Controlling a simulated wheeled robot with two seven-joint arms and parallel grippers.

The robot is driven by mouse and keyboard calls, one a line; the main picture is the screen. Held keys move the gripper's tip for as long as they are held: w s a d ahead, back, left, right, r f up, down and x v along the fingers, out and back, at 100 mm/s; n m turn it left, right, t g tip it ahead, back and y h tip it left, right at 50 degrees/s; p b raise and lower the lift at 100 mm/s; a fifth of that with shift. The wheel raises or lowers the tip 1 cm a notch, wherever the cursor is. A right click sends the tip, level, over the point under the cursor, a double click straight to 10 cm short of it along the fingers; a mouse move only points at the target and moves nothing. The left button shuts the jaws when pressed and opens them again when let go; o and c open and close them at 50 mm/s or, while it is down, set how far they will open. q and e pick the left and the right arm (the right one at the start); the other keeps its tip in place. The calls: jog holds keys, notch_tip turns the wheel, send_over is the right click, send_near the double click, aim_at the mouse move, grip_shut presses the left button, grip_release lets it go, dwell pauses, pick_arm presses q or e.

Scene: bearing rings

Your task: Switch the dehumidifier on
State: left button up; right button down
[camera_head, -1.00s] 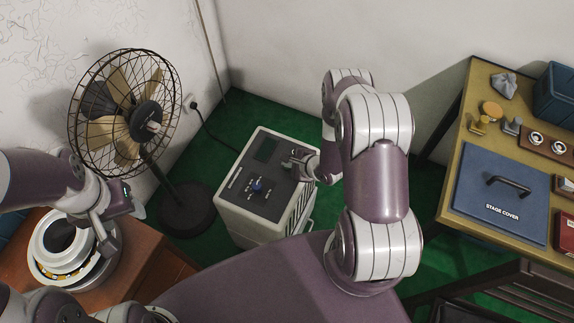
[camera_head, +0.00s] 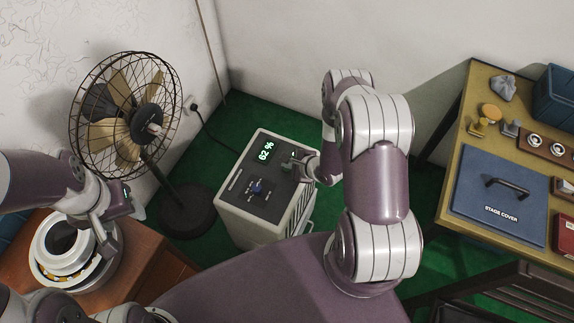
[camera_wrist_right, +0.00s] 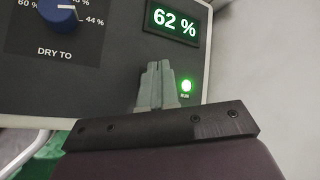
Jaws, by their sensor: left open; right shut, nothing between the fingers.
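The dehumidifier (camera_head: 232,222) is a pale box with a dark top panel, standing on the green floor. Its display (camera_head: 265,151) is lit and reads 62 %; it also shows in the right wrist view (camera_wrist_right: 172,24). There a green lamp (camera_wrist_right: 186,86) marked RUN glows, and a blue knob (camera_wrist_right: 61,14) sits on the "DRY TO" dial. My right gripper (camera_head: 290,160) is shut and empty at the panel; its fingertips (camera_wrist_right: 154,82) lie just left of the lamp and hide whatever is behind them. My left gripper (camera_head: 103,232) is open beside the bearing rings, away from the dehumidifier.
White bearing rings (camera_head: 48,252) sit on a brown cabinet (camera_head: 150,262) at left. A caged fan (camera_head: 122,115) stands behind it. A cord runs to a wall plug (camera_head: 192,104). At right, a table (camera_head: 452,190) bears a blue stage cover (camera_head: 490,205) and small parts.

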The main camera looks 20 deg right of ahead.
aim_at(289, 170)
notch_tip(289, 170, up, 6)
jog(key=p, duration=0.5)
